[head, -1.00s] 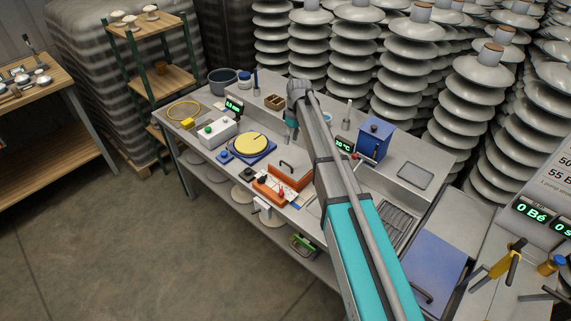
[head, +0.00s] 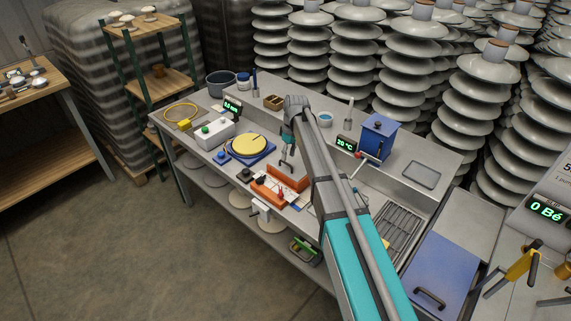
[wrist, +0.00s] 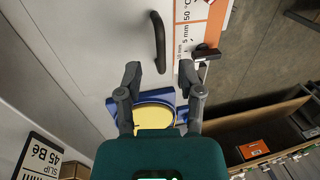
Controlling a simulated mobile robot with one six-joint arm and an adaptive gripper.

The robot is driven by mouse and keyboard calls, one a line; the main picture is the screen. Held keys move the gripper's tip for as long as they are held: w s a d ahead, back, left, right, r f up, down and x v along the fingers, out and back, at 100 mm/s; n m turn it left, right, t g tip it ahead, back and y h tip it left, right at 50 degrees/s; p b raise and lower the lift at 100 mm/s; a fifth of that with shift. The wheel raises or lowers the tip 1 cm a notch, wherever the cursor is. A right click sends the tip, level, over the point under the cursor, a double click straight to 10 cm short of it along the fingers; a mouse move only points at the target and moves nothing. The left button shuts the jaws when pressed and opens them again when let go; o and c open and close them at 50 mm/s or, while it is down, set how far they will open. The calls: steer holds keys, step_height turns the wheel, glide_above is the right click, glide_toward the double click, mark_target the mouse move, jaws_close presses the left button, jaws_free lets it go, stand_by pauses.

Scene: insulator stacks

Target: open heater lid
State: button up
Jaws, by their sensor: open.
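In the head view the handle (head: 284,165) is small, near the orange-framed card. My gripper (wrist: 161,75) is open and empty. Its two fingers are apart, and the handle lies beyond the fingertips, in line with the gap. In the head view my gripper (head: 289,145) hangs above the bench just behind the handle. The arm hides part of the bench. Whether the fingers touch anything cannot be told.
A yellow disc on a blue base (head: 248,147) stands left of my gripper. An orange-framed card (head: 288,178) stands close to the handle. A blue box (head: 378,137) and a 20 °C display (head: 345,143) stand behind. A blue lid with a handle (head: 438,270) is at right.

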steer(key=shift+s+a+f+b, duration=0.1)
steer(key=shift+f+b, duration=0.35)
steer(key=shift+f, duration=0.15)
steer(key=shift+s+a+f+b, duration=0.1)
steer(key=shift+f+b, duration=0.35)
steer(key=shift+f, duration=0.1)
jaws_close()
